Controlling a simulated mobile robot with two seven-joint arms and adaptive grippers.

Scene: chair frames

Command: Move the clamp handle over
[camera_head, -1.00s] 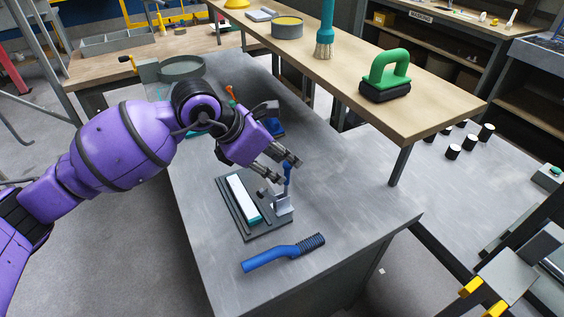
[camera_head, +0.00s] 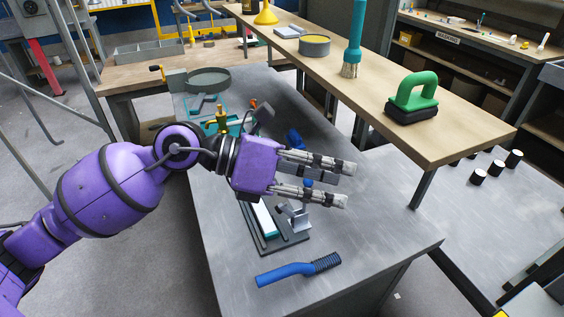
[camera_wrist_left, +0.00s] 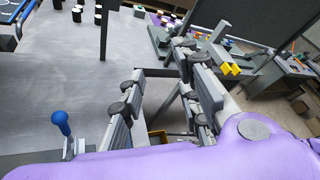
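The clamp handle, with a blue knob (camera_head: 308,183), stands upright at the metal bracket (camera_head: 299,216) of a dark fixture plate (camera_head: 284,248) that also holds a white and teal bar (camera_head: 264,219). My left gripper (camera_head: 346,183) is open and empty, its fingers spread and pointing right. Its lower finger partly hides the handle in the head view. In the left wrist view the blue knob (camera_wrist_left: 60,120) shows at lower left, outside the gap between the fingers (camera_wrist_left: 168,88). No contact with the handle is visible. My right gripper is not in view.
A blue-handled brush (camera_head: 298,270) lies in front of the fixture. A raised wooden shelf (camera_head: 375,90) with a green-handled block (camera_head: 412,98) stands behind on the right. Several black cylinders (camera_head: 494,168) stand on the right. The grey bench is clear right of the fixture.

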